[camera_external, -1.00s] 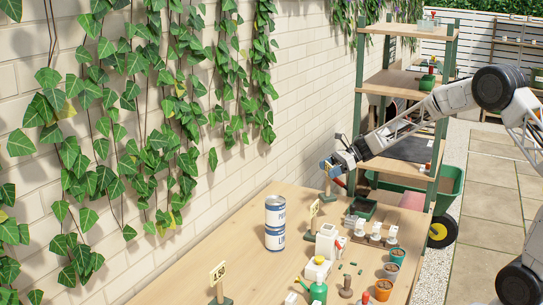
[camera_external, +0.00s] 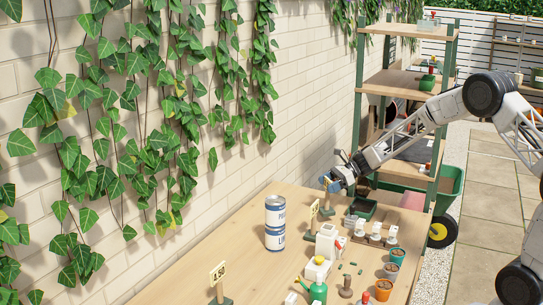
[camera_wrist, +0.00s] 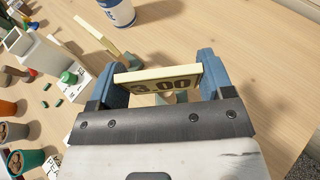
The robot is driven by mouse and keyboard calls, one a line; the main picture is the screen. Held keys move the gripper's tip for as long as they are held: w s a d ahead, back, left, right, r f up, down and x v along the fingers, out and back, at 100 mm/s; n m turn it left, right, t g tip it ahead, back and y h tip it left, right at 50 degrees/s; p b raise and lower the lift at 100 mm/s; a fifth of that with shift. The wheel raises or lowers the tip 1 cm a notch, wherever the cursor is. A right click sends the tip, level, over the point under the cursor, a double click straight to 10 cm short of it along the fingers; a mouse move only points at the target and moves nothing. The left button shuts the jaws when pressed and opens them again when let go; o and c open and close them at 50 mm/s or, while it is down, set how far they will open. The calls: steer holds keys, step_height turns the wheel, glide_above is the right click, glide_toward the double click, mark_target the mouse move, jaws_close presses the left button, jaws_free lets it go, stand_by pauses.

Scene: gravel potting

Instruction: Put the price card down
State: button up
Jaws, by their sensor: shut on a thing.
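The price card (camera_wrist: 150,84), cream and marked "3.00", lies across between the blue fingers of my gripper (camera_wrist: 162,78) in the wrist view. My gripper is shut on it. In the external view my gripper (camera_external: 335,182) is low over the far end of the table, with the card (camera_external: 325,183) at its tip. The card's foot shows just above or on the wood; I cannot tell if it touches.
Another price card (camera_external: 314,212) stands just in front, and a "4.50" card (camera_external: 217,271) stands nearest. Bare wood (camera_wrist: 245,40) lies around the card's far side.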

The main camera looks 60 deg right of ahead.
steer(key=shift+f, duration=1.75)
steer(key=o, duration=1.4)
steer(key=shift+f, duration=0.1)
steer(key=shift+c, duration=0.2)
steer(key=shift+r, duration=0.2)
steer(key=v, duration=1.2)
